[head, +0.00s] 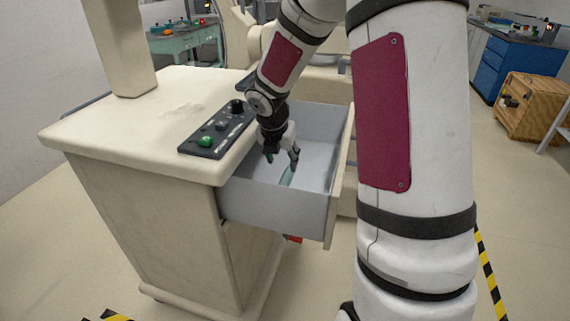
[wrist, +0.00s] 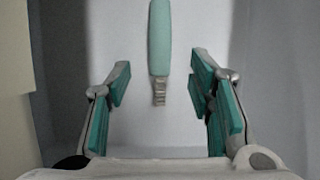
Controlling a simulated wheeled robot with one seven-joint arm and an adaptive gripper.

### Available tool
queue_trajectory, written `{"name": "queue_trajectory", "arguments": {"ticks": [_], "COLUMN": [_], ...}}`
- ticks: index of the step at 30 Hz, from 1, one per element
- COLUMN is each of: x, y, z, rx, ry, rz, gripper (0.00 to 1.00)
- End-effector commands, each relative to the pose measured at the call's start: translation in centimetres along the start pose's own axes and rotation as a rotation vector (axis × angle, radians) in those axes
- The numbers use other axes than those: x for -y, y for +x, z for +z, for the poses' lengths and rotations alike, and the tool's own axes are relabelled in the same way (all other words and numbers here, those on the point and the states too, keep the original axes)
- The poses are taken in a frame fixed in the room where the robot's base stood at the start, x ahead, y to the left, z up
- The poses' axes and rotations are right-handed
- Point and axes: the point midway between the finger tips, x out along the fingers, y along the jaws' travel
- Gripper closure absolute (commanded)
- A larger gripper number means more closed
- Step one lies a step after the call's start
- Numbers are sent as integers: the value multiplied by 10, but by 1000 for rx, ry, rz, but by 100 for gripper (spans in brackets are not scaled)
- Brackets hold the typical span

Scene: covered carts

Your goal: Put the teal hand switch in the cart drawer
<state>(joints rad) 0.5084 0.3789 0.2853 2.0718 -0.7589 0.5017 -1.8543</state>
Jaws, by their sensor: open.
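The cart drawer (head: 277,208) is pulled out from the cream cart and is grey inside. The teal hand switch (wrist: 159,40) is inside the drawer, between and ahead of my fingers in the wrist view, with its ribbed grey end toward me. It also shows as a teal sliver (head: 287,175) below my gripper in the head view. My gripper (head: 282,158) reaches down into the drawer. In the wrist view its teal-padded fingers (wrist: 160,105) are spread apart, with clear gaps on both sides of the switch. I cannot tell whether the switch rests on the drawer floor.
The cart top (head: 150,115) carries a dark control panel (head: 218,128) with a green button and black knobs, beside the drawer. The drawer walls stand close around my gripper. A blue cabinet (head: 515,65) and a wooden crate (head: 530,105) stand at the back right.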

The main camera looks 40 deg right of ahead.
Motion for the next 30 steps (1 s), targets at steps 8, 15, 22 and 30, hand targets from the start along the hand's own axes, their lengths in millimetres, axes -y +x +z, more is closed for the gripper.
{"name": "queue_trajectory", "arguments": {"ticks": [8,15,22,30], "x": [0,14,55,108], "y": [-31,-79,-168,-241], "z": [0,-15,-69,-160], "rx": [0,22,35,-54], "ry": [3,244,846,1558], "rz": [-1,-36,-76,-114], "gripper": [52,52,52,52]}}
